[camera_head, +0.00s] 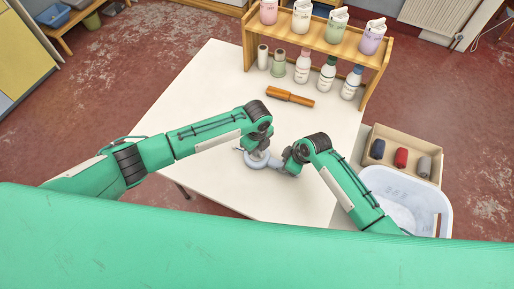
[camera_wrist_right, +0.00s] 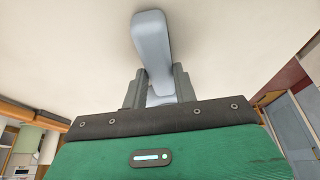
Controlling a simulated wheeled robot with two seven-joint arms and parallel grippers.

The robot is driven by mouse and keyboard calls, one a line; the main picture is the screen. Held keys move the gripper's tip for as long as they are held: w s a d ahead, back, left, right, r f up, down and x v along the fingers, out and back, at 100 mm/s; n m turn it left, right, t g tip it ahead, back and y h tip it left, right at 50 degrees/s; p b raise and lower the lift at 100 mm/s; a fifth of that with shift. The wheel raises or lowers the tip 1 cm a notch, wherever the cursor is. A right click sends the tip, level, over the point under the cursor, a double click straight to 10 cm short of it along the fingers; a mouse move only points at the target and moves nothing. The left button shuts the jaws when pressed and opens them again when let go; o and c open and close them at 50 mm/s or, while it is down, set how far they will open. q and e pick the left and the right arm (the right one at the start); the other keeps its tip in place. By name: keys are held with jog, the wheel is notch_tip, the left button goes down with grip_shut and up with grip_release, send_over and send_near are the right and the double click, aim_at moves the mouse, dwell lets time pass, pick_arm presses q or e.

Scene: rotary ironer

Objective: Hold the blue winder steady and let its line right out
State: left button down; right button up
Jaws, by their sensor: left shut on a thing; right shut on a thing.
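The pale blue winder (camera_head: 252,163) is on or just above the white table, in the middle of the head view, partly hidden under my arms. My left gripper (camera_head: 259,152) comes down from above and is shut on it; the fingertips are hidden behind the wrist. My right gripper (camera_head: 290,165) is at its right side. In the right wrist view, my right gripper (camera_wrist_right: 160,85) is shut on a pale blue-grey, rounded long part (camera_wrist_right: 152,42). I cannot tell whether this part is joined to the winder. No line can be made out.
A wooden-handled tool (camera_head: 290,97) lies on the white table (camera_head: 200,100) behind the arms. A wooden shelf (camera_head: 318,40) with several bottles stands at the back right. A box of rolls (camera_head: 431,146) and a white tub (camera_head: 380,185) are at the right. The table's left part is clear.

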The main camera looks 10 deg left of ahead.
pick_arm(q)
jog(key=n, duration=0.5)
jog(key=shift+n, duration=0.3)
jog(key=n, duration=1)
jog(key=shift+n, duration=0.4)
jog(key=n, duration=0.5)
jog(key=shift+n, duration=0.3)
jog(key=c, duration=1.5)
grip_release()
jog(key=shift+o, duration=0.2)
jog(key=shift+r, duration=0.1)
